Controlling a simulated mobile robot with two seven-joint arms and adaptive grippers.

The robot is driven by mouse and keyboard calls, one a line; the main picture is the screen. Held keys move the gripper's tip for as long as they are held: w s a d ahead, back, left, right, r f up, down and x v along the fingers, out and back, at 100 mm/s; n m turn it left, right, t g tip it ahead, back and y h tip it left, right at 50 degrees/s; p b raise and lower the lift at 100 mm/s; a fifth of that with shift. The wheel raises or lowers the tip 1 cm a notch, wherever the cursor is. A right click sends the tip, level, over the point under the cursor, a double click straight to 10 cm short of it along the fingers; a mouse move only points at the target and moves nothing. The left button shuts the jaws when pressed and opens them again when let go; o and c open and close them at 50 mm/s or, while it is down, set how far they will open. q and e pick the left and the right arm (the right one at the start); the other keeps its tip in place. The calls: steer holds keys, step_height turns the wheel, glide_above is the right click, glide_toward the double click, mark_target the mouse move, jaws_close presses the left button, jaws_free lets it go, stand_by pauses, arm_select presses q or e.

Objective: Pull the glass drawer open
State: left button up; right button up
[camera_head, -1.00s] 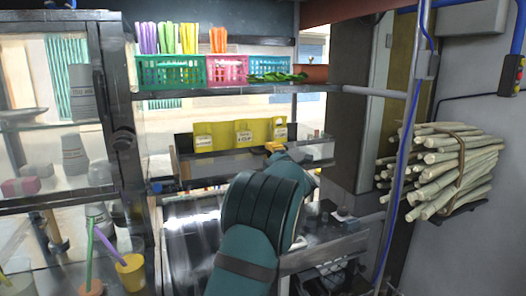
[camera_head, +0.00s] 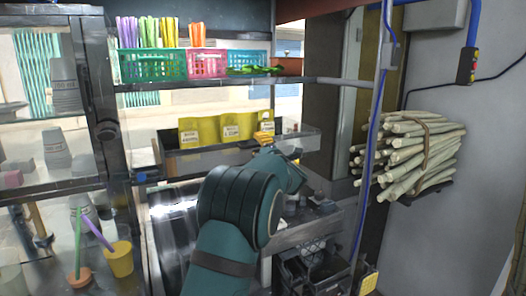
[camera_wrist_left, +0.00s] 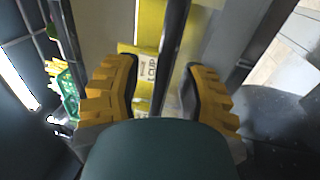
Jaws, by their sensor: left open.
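The glass drawer (camera_head: 190,164) is a clear, dark-edged tray below the upper shelf in the head view. In the left wrist view my left gripper (camera_wrist_left: 163,75) is open, with a yellow finger on either side of a dark bar (camera_wrist_left: 174,45), which looks like the drawer's edge. I cannot tell whether the fingers touch it. My right gripper is not in view.
Coloured baskets (camera_head: 152,64) with straws stand on the shelf above. A bundle of cane (camera_head: 412,158) hangs on the right wall. A dark post (camera_head: 100,120) and shelves with cups stand at left. A blue-cabled upright (camera_head: 378,120) stands right of my arm.

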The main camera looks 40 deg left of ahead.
arm_select(q)
steer(key=v, duration=1.1)
steer(key=shift+s+d, duration=0.2)
steer(key=shift+d, duration=0.05)
steer(key=shift+f, duration=0.1)
